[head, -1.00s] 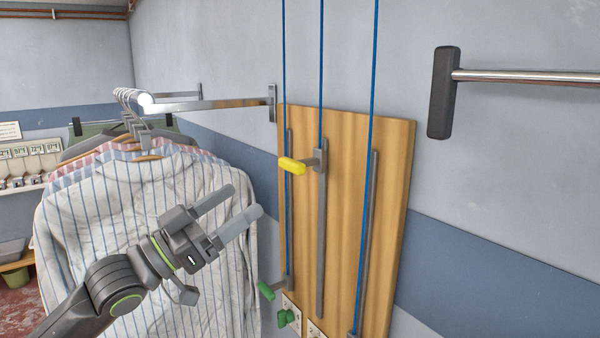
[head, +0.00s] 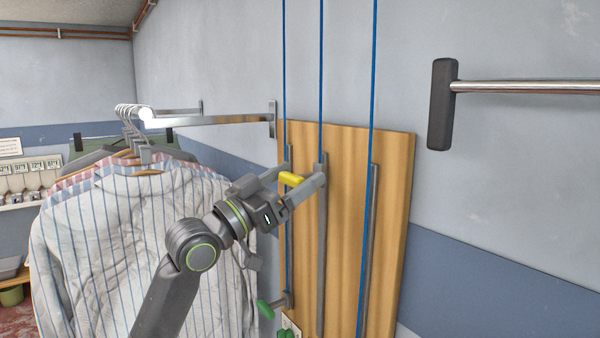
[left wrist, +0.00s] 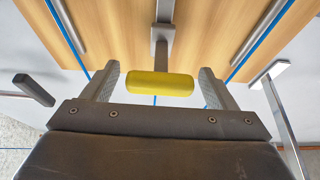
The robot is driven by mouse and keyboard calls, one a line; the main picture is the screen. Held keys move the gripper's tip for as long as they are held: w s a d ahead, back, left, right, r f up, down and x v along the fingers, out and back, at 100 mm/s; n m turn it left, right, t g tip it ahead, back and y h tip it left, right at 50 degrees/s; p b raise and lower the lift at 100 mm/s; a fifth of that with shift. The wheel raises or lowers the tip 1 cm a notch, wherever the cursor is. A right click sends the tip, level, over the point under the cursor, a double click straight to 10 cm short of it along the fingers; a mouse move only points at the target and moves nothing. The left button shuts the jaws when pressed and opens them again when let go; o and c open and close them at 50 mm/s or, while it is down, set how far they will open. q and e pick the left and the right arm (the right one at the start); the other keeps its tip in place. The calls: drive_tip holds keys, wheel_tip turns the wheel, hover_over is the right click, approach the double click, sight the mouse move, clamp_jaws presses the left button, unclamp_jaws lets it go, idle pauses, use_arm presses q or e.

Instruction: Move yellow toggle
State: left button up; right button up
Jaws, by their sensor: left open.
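The yellow toggle (head: 291,179) is a short yellow bar on a grey stem, on the middle vertical rail of the wooden board (head: 345,210). My left gripper (head: 296,177) is open at the toggle, in front of the board. In the left wrist view, the yellow toggle (left wrist: 160,84) lies across the gap between the two fingers of my left gripper (left wrist: 160,88), with a visible gap at each end. The fingers partly hide the toggle's stem in the head view. My right gripper is not in view.
A green toggle (head: 265,309) sits low on the left rail. Blue cords (head: 321,80) run up the wall from the rails. Striped shirts (head: 110,240) hang at the left on a metal rail (head: 215,119). A black-ended bar (head: 441,105) sticks out at the upper right.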

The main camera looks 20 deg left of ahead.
use_arm(q)
drive_tip(key=shift+x, duration=0.9)
drive_tip(key=c, duration=1.4)
drive_tip(key=shift+f+b, duration=14.2)
drive_tip(key=shift+f, duration=3.25)
drive_tip(key=o, duration=1.4)
